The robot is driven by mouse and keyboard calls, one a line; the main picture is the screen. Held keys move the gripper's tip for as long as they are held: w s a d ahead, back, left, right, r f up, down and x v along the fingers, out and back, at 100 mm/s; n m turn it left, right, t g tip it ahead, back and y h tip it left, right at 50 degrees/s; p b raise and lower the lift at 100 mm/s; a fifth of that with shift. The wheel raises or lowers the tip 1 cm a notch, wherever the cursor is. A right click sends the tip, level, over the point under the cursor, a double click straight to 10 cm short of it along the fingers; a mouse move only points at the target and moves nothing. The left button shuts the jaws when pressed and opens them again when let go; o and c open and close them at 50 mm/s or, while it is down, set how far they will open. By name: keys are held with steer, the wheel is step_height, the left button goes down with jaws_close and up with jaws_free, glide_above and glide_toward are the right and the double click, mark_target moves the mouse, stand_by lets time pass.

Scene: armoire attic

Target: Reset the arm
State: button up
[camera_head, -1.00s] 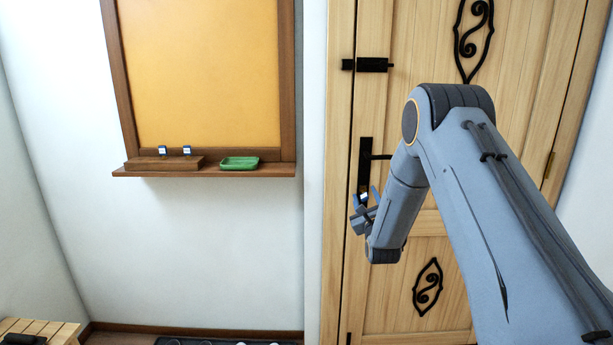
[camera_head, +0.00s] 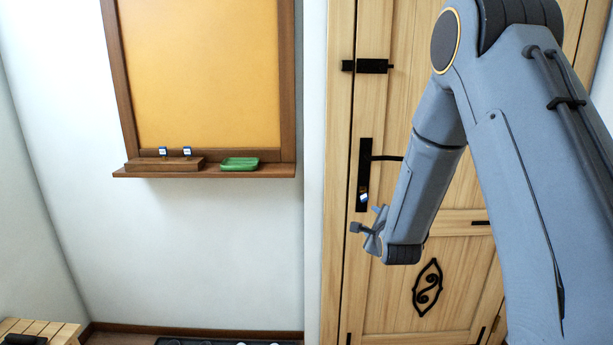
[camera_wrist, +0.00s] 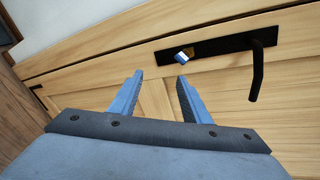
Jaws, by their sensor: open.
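My gripper (camera_head: 366,224) hangs in front of the wooden armoire door (camera_head: 455,238), with my forearm slanting down to it from the upper right. In the wrist view my gripper (camera_wrist: 154,83) has its two blue fingers apart, with nothing between them. Beyond the fingertips is a black lock plate (camera_wrist: 215,48) with a black lever handle (camera_wrist: 257,72). A small blue and white piece (camera_wrist: 183,56) sits at the plate; it also shows in the head view (camera_head: 364,197). My gripper appears apart from the handle. My arm hides much of the door's right side.
A black bolt (camera_head: 372,66) is on the upper door. To the left, a wooden ledge (camera_head: 210,172) under a yellow board (camera_head: 205,75) holds a green tray (camera_head: 240,164) and a brown block with two small blue-and-white pieces. A slatted wooden item (camera_head: 38,328) stands at lower left.

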steer(key=s+r+n+g+p, duration=0.1)
steer(key=s+n+g, duration=0.6)
steer(key=s, duration=1.4)
steer(key=s+n+g+p, duration=0.1)
steer(key=s+n+g, duration=0.6)
steer(key=s+n, duration=0.9)
steer(key=s, duration=0.5)
steer(key=shift+a+r+g+p, duration=0.15)
steer(key=shift+r+g+p, duration=0.15)
steer(key=shift+r+p, duration=0.1)
steer(key=shift+o, duration=1.3)
steer(key=shift+w, duration=0.1)
steer(key=shift+o, duration=0.4)
steer(key=shift+w, duration=0.25)
steer(key=m+t+b, duration=0.2)
steer(key=m+t, duration=0.9)
steer(key=t, duration=1)
glide_toward(365, 201)
steer(key=shift+h, duration=0.4)
steer(key=shift+a+b+x, duration=0.2)
steer(key=shift+b+x, duration=1.9)
steer(key=shift+x, duration=3.4)
